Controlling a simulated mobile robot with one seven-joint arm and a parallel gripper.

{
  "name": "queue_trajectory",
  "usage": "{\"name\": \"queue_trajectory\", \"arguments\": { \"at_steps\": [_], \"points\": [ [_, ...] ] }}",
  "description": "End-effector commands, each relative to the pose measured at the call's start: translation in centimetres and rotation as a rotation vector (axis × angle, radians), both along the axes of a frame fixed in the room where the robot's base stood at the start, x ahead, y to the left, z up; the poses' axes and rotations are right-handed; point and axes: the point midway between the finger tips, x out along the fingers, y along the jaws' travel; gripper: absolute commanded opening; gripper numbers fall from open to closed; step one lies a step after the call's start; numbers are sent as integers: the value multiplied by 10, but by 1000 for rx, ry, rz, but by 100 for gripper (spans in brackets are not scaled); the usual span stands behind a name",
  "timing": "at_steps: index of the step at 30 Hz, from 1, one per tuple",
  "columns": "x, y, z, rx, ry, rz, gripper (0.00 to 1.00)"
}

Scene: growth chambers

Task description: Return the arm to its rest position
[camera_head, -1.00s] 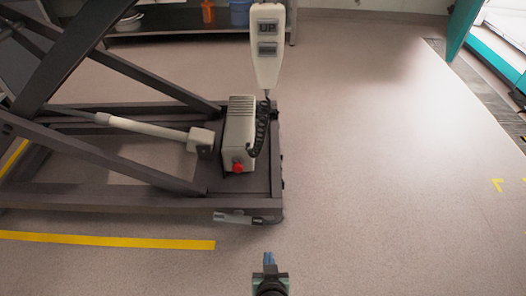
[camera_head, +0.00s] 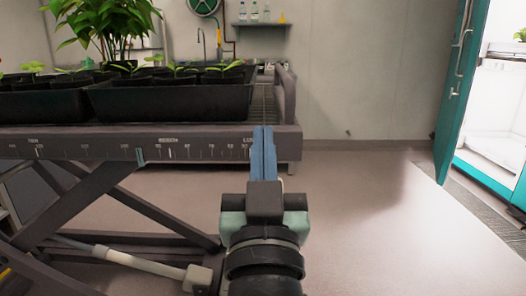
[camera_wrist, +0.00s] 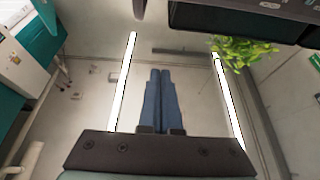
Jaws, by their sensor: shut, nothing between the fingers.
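My gripper (camera_head: 264,150) rises from the bottom middle of the head view, its two blue fingers pointing up and closed together with nothing between them. It stands in front of the right end of the lift table (camera_head: 110,145), and its fingertips overlap the table's scale edge in the picture. In the wrist view my gripper (camera_wrist: 160,85) also shows its blue fingers side by side and empty, with ceiling, light strips and walls beyond them.
Black trays (camera_head: 175,102) with seedlings stand on the table at left. A leafy plant (camera_head: 105,25) rises behind. A teal chamber door (camera_head: 455,90) stands open at right. A shelf with bottles (camera_head: 262,22) hangs on the back wall. The floor (camera_head: 365,220) right of my gripper is clear.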

Motion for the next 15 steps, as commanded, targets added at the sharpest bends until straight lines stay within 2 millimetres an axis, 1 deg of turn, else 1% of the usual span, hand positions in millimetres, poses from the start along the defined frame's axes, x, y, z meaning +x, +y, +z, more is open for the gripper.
{"name": "queue_trajectory", "arguments": {
  "at_steps": [1,2,3,5,6,8,9,15],
  "points": [
    [-20,0,41,0,-79,-3,0],
    [-32,0,61,0,-122,-4,0],
    [-49,0,87,-1,-180,-6,0],
    [-77,0,123,-2,-267,-8,0],
    [-98,0,146,-1,-327,-10,0],
    [-132,0,178,-1,-418,-14,0],
    [-121,0,197,0,-387,-13,0],
    [-119,0,259,0,-381,-11,0]
  ]
}}
